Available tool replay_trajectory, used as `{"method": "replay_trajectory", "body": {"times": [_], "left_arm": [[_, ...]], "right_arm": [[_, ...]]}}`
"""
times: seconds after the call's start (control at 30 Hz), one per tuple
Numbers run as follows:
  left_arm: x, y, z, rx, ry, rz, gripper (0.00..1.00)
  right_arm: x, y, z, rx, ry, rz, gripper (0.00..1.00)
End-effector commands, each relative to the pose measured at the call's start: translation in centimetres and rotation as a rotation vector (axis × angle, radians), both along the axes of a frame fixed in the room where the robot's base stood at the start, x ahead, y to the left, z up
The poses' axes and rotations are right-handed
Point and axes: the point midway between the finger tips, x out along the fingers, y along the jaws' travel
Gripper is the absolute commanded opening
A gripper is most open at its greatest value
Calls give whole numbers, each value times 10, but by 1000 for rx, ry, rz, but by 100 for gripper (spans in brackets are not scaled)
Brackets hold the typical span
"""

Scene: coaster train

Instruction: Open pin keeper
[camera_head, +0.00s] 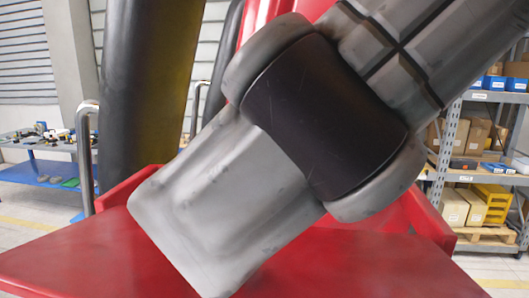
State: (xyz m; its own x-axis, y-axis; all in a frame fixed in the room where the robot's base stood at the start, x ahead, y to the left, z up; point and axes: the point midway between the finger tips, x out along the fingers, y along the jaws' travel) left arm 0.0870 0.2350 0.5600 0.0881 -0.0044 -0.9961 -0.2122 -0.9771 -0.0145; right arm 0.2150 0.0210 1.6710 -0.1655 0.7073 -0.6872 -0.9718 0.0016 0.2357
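A large grey form with a black band comes in from the upper right, very close to the camera, and looks like my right arm. Its blunt grey end, which I take for my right gripper (215,215), points to the lower left over a red surface. I cannot make out separate fingers or anything held. Whether it touches the red surface is unclear. I cannot pick out a pin keeper; the arm covers the middle of the view. My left gripper is not in view.
The red surface (85,255) fills the lower part. A thick dark post-like part (147,90) and a grey metal rail (84,155) stand at left. A blue workbench (45,172) is behind at left; shelves with boxes (475,178) stand at right.

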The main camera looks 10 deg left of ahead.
Motion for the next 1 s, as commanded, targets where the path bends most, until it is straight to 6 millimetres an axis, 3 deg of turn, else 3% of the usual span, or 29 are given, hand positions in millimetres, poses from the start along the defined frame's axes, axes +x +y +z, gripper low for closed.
{"method": "replay_trajectory", "body": {"times": [0.2, 0.4, 1.0], "left_arm": [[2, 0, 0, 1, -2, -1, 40], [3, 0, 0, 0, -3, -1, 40], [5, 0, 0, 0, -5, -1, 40]], "right_arm": [[6, -27, 27, 4, 1, -2, 35], [10, -42, 41, 2, 0, 1, 35], [10, -45, 43, 1, -1, 0, 35]]}}
